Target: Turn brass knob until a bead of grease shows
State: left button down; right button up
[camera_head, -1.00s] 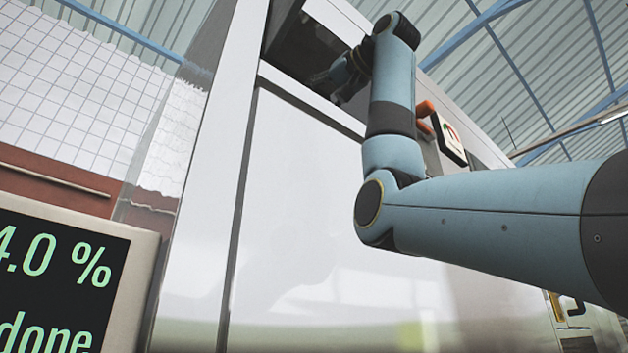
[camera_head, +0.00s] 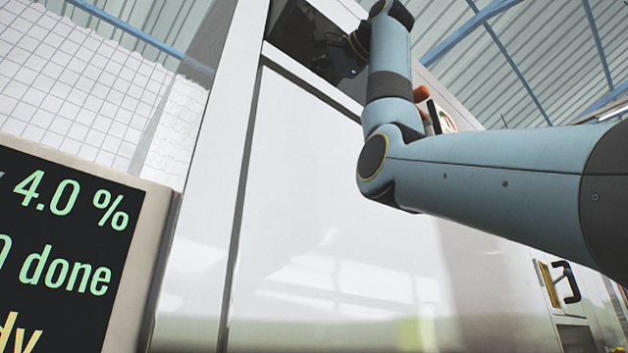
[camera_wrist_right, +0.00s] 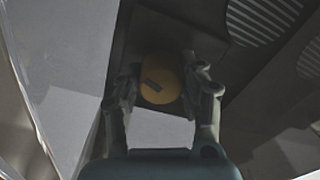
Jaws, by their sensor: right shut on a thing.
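The brass knob (camera_wrist_right: 161,79) shows in the right wrist view as a round yellow-brown face with a dark slot slanting across it. My right gripper (camera_wrist_right: 162,84) has one finger on each side of the knob and is shut on it. In the head view my right gripper (camera_head: 338,62) reaches into a dark recess (camera_head: 299,38) at the top of the white machine, and the knob cannot be made out there. No bead of grease can be made out. My left gripper is in neither view.
The white machine's large panel (camera_head: 330,220) fills the middle. A screen (camera_head: 62,250) at lower left reads "4.0 %" and "done". An orange part and a gauge (camera_head: 440,117) sit behind my right forearm. A black handle (camera_head: 570,283) is at lower right.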

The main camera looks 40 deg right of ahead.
jog(key=shift+m, duration=0.5)
jog(key=o, duration=1.2)
jog(key=s, duration=0.7)
jog(key=shift+s+d+f, duration=0.1)
jog(key=shift+s+d, duration=0.05)
jog(key=shift+d, duration=0.15)
